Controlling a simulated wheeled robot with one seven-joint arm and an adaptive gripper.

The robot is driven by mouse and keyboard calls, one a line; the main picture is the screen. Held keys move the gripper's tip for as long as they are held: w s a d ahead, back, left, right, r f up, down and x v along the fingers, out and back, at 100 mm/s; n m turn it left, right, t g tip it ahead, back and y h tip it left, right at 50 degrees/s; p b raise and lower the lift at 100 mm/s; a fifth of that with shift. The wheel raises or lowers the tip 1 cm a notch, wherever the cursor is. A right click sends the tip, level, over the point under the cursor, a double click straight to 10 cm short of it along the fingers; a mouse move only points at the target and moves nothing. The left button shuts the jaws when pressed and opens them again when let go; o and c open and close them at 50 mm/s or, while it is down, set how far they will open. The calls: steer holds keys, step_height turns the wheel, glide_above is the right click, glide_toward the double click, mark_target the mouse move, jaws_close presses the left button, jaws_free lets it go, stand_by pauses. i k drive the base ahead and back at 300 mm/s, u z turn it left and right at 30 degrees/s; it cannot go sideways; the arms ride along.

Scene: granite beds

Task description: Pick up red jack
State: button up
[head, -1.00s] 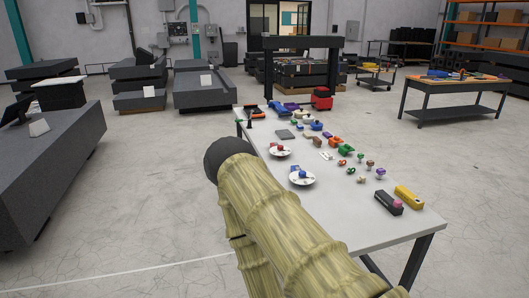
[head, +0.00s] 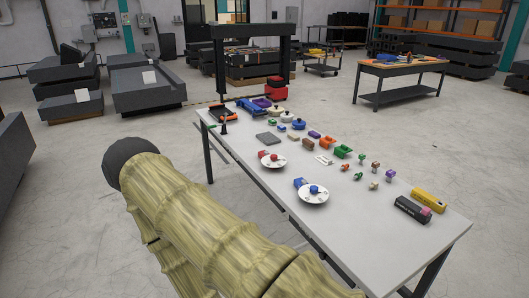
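I cannot tell for sure which thing is the red jack. A small red piece (head: 264,155) is at the far white dish (head: 273,165) on the long table. A small reddish-topped piece (head: 375,165) stands among several small coloured pieces on the table's right half. My arm, with a pale bark-like cover and a dark round part, crosses the lower left in front of the table. My gripper does not show.
The long pale table (head: 380,235) holds a near white dish (head: 313,198) with a blue piece, a black box (head: 412,210) and a yellow box (head: 429,200). Dark granite blocks (head: 148,92) stand at the back left. Open floor (head: 460,140) lies to the right.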

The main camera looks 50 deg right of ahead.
mark_target(266, 156)
steer(key=z, duration=0.6)
steer(key=i, duration=0.9)
steer(key=z, duration=1)
